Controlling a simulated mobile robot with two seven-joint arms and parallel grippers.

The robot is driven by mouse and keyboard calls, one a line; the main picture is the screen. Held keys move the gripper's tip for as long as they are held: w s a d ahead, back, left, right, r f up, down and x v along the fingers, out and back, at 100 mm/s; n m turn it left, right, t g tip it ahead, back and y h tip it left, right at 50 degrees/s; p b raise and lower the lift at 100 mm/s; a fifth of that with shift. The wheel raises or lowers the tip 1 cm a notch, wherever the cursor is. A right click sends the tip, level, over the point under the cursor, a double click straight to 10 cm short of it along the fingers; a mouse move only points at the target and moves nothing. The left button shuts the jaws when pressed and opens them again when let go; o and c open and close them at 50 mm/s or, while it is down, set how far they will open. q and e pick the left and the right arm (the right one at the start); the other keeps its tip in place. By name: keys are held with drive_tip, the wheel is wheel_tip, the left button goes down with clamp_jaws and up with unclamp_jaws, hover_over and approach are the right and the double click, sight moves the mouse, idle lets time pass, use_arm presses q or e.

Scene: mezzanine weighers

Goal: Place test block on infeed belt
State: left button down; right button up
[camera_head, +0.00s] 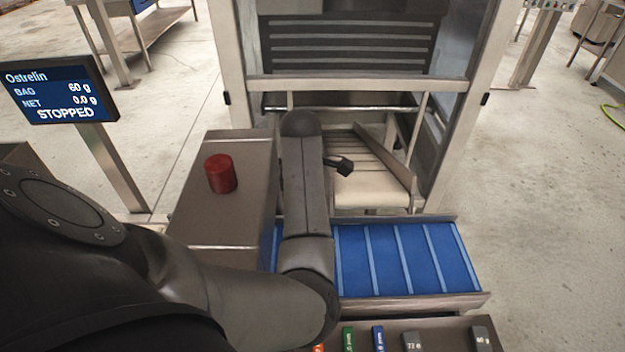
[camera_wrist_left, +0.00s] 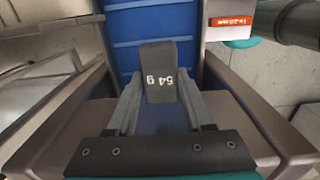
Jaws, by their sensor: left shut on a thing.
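The test block (camera_wrist_left: 160,70) is a dark grey block marked "54 g", seen upside down in the left wrist view. My left gripper (camera_wrist_left: 160,86) is shut on it, one finger on each side. The blue infeed belt (camera_head: 405,260) with lighter cross bars lies at the lower middle of the head view; it also shows behind the block in the left wrist view (camera_wrist_left: 150,25). My left forearm crosses its left end in the head view and hides most of the gripper there. I cannot tell the gap between block and belt. My right gripper is out of view.
A steel box (camera_head: 190,215) left of the belt carries a red cylinder (camera_head: 220,174). A screen (camera_head: 55,90) reads STOPPED, NET 0.0 g. A steel frame (camera_head: 350,84) and a pale slatted chute (camera_head: 370,188) stand beyond. Several small blocks, one grey (camera_head: 412,341), line the front edge.

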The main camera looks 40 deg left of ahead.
use_arm(q)
wheel_tip(320, 180, down, 14)
drive_tip(key=b, duration=0.3)
drive_tip(key=shift+f, duration=0.1)
drive_tip(key=shift+f+b, duration=0.95)
drive_tip(key=shift+f, duration=1.7)
drive_tip(key=shift+f, duration=0.1)
drive_tip(key=shift+f, duration=0.15)
drive_tip(key=shift+c, duration=1.5)
unclamp_jaws()
wheel_tip(320, 180, up, 12)
drive_tip(key=p, duration=0.3)
drive_tip(key=shift+r+p, duration=0.25)
drive_tip(key=shift+p, duration=0.1)
